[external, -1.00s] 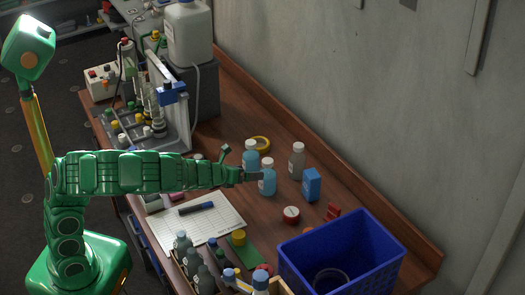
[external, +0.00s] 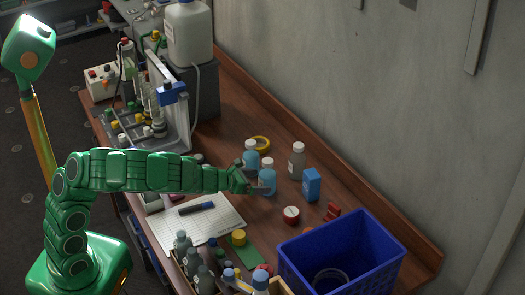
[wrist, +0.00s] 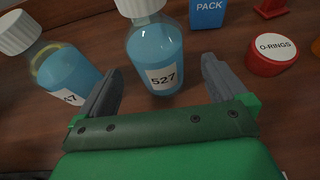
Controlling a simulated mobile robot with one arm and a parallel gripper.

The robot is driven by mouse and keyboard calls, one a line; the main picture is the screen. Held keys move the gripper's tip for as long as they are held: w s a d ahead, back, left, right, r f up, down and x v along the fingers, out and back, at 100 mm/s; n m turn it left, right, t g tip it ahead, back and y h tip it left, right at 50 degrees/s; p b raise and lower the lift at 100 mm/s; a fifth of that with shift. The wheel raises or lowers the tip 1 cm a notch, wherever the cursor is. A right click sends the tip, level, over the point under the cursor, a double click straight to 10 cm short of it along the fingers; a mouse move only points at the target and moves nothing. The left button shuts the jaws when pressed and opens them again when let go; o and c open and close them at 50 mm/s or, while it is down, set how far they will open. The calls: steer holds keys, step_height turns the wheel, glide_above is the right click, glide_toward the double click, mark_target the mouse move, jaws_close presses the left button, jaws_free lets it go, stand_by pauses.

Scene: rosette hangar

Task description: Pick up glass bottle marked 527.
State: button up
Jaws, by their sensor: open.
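The glass bottle marked 527 (wrist: 155,52) has blue liquid, a white cap and a white label. It stands upright on the table, and it also shows in the external view (external: 267,180). My gripper (wrist: 160,85) is open, with one grey finger to each side of the bottle's near side in the wrist view. In the external view my gripper (external: 262,190) is at the bottle's near left side. I cannot tell whether a finger touches it. A second blue bottle (wrist: 62,72) with a partly hidden label ending in 7 stands close on the left.
A clear bottle (external: 297,160), a blue PACK box (external: 311,184) and a red O-RINGS tin (external: 291,214) stand to the right. A yellow tape roll (external: 261,144) lies behind. A blue crate (external: 340,250) is at the front right.

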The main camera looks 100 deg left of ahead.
mark_target(268, 181)
steer(key=x, duration=0.3)
steer(key=shift+w+a+f, duration=0.1)
steer(key=shift+a+f, duration=0.05)
steer(key=shift+f, duration=0.1)
steer(key=shift+w+a+f, duration=0.2)
steer(key=shift+w+a, duration=0.3)
steer(key=c, duration=1.4)
